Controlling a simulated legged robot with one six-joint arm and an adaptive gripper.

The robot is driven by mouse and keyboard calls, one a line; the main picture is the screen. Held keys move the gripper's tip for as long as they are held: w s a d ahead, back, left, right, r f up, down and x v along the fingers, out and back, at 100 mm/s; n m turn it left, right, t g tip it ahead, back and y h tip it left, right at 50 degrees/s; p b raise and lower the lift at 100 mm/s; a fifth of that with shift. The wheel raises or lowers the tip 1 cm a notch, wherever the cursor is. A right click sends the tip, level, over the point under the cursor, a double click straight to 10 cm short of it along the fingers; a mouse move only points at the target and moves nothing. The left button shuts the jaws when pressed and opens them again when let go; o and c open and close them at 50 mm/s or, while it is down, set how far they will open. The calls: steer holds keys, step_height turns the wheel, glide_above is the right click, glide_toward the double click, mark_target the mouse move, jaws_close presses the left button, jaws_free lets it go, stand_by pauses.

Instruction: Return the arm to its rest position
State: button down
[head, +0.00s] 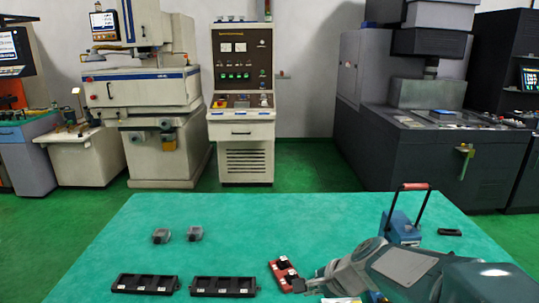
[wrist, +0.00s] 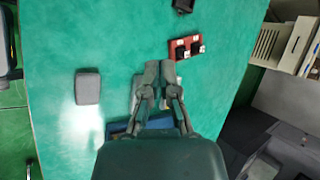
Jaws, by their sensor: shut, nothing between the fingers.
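My arm reaches in from the lower right of the head view, low over the teal table (head: 230,238). My gripper (head: 304,287) is near the red tray there, partly cut off by the frame's lower edge. In the wrist view my gripper (wrist: 159,68) points up the picture with its fingers together and nothing between them. The red tray (head: 279,267) holds dark pieces and also shows just beyond the fingertips, to the right, in the wrist view (wrist: 173,54). The gap between gripper and tray height cannot be judged.
Two black trays (head: 145,283) (head: 222,286) lie at the table's front left. Two small grey blocks (head: 160,236) (head: 195,233) lie behind them. A blue box (head: 402,229) with a tall handle stands beside my arm, near a dark block (head: 449,232). Machines line the wall.

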steer(key=s+d+r+n+h, duration=0.3)
steer(key=s+n, duration=0.3)
steer(key=s, duration=0.3)
steer(key=s+d+r+n+h, duration=0.2)
steer(key=s+d+n, duration=0.1)
steer(key=s+n, duration=0.4)
steer(key=s, duration=0.2)
steer(key=shift+s+d+r+h, duration=0.25)
steer(key=shift+s+r+h, duration=0.1)
steer(key=shift+r+h, duration=0.05)
